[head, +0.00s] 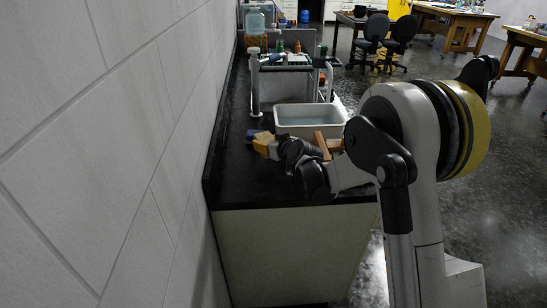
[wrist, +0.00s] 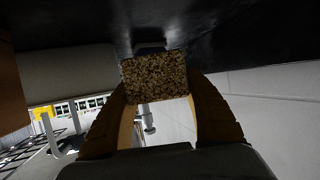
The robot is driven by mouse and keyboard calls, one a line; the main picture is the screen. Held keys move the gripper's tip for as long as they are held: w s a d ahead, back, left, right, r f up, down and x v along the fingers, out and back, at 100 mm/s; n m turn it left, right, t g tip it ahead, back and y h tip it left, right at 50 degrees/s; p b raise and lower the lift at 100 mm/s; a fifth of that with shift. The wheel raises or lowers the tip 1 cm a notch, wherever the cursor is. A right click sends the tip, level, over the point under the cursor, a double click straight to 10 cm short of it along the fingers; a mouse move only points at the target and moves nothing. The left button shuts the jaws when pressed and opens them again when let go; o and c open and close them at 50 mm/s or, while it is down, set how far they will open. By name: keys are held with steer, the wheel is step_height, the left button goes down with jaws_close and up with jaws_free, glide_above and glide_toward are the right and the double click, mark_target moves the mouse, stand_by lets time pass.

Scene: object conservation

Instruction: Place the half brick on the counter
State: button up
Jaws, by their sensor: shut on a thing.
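My gripper (wrist: 157,92) is shut on a speckled brown block, the half brick (wrist: 155,72), which sits between its two tan fingertips in the wrist view. In the head view my gripper (head: 262,142) reaches left over the black counter (head: 245,185), close to the wall side. The half brick is hard to make out there among the fingers. The counter also shows as a dark surface at the top of the wrist view (wrist: 245,35). I cannot tell whether the brick touches it.
A pale grey tub (head: 310,120) stands on the counter just behind my gripper. Brown wooden pieces (head: 322,146) show beside my wrist. A sink area with a tap (head: 255,82) lies further back. The white wall (head: 130,140) borders the left. The counter's near end looks clear.

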mark_target(267, 164)
steer(key=shift+f+b, duration=1.1)
steer(key=shift+f, duration=2.05)
steer(key=shift+f, duration=0.25)
steer(key=o, duration=1.4)
steer(key=shift+r, duration=0.1)
